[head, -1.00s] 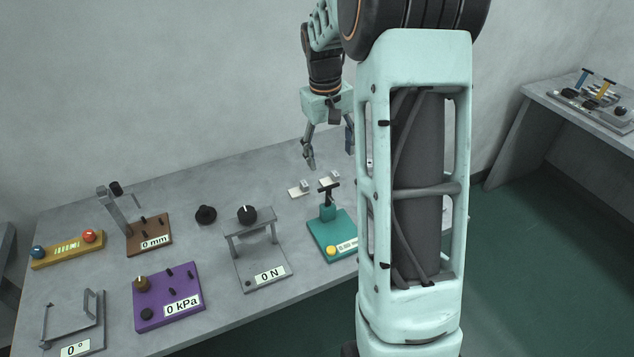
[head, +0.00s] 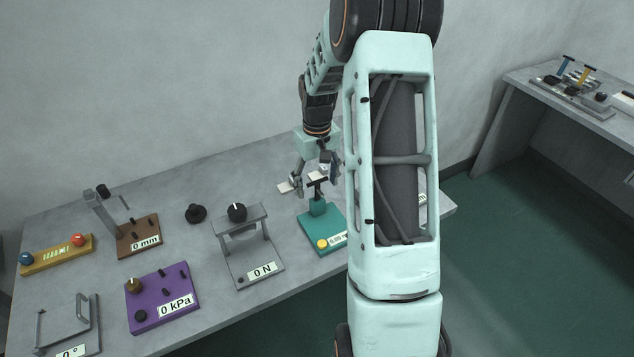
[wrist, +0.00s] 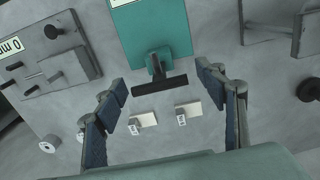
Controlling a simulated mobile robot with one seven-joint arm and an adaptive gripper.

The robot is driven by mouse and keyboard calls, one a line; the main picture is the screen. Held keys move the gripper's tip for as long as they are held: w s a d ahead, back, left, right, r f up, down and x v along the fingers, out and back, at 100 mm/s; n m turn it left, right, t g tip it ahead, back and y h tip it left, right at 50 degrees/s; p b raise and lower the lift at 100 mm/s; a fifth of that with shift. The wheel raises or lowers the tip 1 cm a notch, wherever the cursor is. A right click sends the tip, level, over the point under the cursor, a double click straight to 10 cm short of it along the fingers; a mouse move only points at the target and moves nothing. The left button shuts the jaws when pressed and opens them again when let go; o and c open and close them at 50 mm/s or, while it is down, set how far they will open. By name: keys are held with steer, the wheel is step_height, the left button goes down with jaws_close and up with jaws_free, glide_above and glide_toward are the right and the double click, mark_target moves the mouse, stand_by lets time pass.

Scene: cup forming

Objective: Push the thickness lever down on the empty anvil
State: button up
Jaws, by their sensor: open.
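The teal thickness gauge (head: 321,231) stands on the bench, with a yellow button and a small display at its front. Its black T-shaped lever (head: 317,182) stands up at the back; it also shows in the wrist view as a dark crossbar (wrist: 160,84). My gripper (head: 316,176) is open and empty, pointing down close behind and above the lever. In the wrist view the fingers of my gripper (wrist: 160,80) lie on either side of the crossbar. I cannot tell if they touch it. The anvil under the lever is hidden.
Two white pads with small blocks (wrist: 145,121) lie behind the gauge. The grey force stand (head: 240,243) is left of it, the purple pressure unit (head: 162,297) further left. A grey device with pegs (wrist: 50,60) is on its other side.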

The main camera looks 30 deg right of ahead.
steer(key=shift+f, duration=0.15)
steer(key=shift+c, duration=0.3)
steer(key=c, duration=1.6)
